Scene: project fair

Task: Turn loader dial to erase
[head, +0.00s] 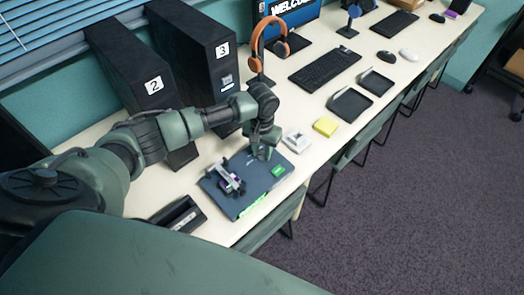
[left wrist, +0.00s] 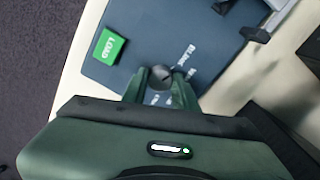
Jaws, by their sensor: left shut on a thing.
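The loader (head: 265,184) is a flat dark blue-grey board on the bench; it also fills the upper middle of the left wrist view (left wrist: 155,28). My left gripper (head: 262,153) reaches down onto its far part. In the left wrist view my left gripper (left wrist: 160,80) is shut on the dark round dial (left wrist: 161,74), one finger on each side. White lettering beside the dial reads something like "BLANK"; other words are partly covered by the fingers. The dial's pointer setting is unclear. A green LOAD button (left wrist: 109,46) sits near the board's edge. My right gripper is not in view.
A white box (head: 296,141) and yellow block (head: 326,126) are close right. Black towers (head: 150,83) stand behind.

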